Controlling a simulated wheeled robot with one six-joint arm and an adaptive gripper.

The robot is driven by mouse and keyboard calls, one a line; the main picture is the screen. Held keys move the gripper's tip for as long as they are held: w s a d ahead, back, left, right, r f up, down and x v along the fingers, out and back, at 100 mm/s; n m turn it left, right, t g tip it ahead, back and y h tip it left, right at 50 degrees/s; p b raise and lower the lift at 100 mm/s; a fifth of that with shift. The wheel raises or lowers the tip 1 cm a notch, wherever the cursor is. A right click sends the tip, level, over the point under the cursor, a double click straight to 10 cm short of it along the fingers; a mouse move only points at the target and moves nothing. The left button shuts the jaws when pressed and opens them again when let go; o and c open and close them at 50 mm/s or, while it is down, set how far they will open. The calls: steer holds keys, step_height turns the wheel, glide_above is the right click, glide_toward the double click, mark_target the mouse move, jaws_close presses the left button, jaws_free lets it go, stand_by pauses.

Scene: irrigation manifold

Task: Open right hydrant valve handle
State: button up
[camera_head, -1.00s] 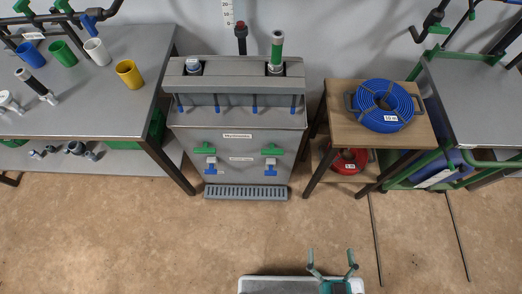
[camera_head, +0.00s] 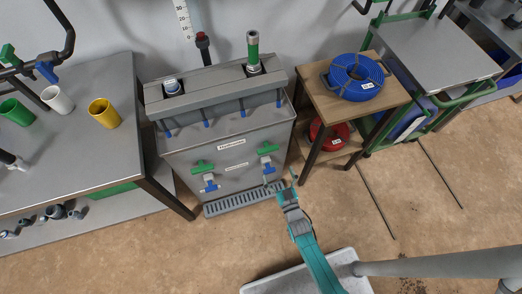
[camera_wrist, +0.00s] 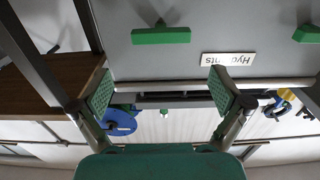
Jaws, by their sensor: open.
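The grey cabinet has a "Hydrants" label (camera_head: 232,144). Below it are two green bar handles, the right one (camera_head: 268,149) and the left one (camera_head: 203,166). The wrist view is upside down: the right green handle (camera_wrist: 160,36) lies horizontal near the top middle, and the left one (camera_wrist: 307,34) is at the right edge. My gripper (camera_head: 281,181) is in front of the cabinet's right part, lower than the right green handle in the picture. Its two fingers (camera_wrist: 165,95) are wide apart and empty. The right handle appears beyond the fingertips, apart from them.
Blue handles, right (camera_head: 269,168) and left (camera_head: 210,186), sit under the green ones. A drip grate (camera_head: 240,200) juts out at the cabinet's foot. A wooden stand (camera_head: 318,92) with a blue hose coil (camera_head: 355,77) is close on the right; a grey workbench (camera_head: 95,150) is left.

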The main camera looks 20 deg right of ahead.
mark_target(268, 148)
steer(key=w, duration=1.1)
steer(key=shift+a, duration=0.1)
steer(key=c, duration=0.8)
